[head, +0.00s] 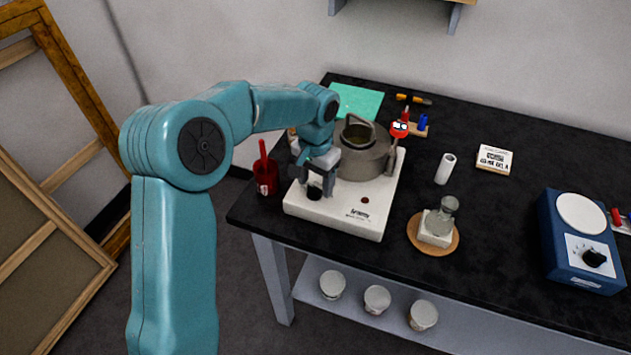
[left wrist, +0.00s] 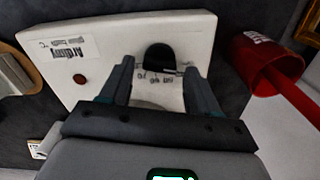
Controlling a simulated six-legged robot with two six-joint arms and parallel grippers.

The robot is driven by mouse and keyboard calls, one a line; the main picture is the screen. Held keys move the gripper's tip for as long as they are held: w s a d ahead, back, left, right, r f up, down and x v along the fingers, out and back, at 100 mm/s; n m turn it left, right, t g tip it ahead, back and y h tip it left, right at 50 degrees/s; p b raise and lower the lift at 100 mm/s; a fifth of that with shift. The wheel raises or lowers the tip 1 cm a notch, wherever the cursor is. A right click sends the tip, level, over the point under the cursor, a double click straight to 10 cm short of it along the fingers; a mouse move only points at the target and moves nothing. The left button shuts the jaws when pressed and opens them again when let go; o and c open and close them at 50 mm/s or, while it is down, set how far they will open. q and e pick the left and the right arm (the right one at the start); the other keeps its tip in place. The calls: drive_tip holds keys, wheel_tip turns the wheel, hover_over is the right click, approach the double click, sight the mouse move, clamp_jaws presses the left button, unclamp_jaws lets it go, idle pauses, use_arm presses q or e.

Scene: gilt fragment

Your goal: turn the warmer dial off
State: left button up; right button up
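The warmer (head: 335,215) is a white box with a dark round indicator, standing at the left end of the black table with a grey pot (head: 365,160) on it. Its black dial (head: 314,194) is on the left part of its front. In the left wrist view, the dial (left wrist: 160,57) lies between and slightly beyond the fingertips of my left gripper (left wrist: 158,72), with gaps on both sides. My left gripper (head: 317,183) is open and empty, pointing down at the dial. My right gripper is not in view.
A red cup (head: 267,178) with a red handle stands just left of the warmer. A glass flask (head: 441,217) sits on a white block on a round wooden board to the right. A blue device (head: 580,250) with its own black knob is at far right.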

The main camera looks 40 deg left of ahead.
sight(315, 187)
use_arm(q)
drive_tip(key=shift+s+f, duration=0.1)
wheel_tip(315, 187, up, 16)
drive_tip(key=p, duration=0.1)
drive_tip(key=shift+r, duration=0.2)
drive_tip(key=shift+s, duration=0.15)
idle(0.7)
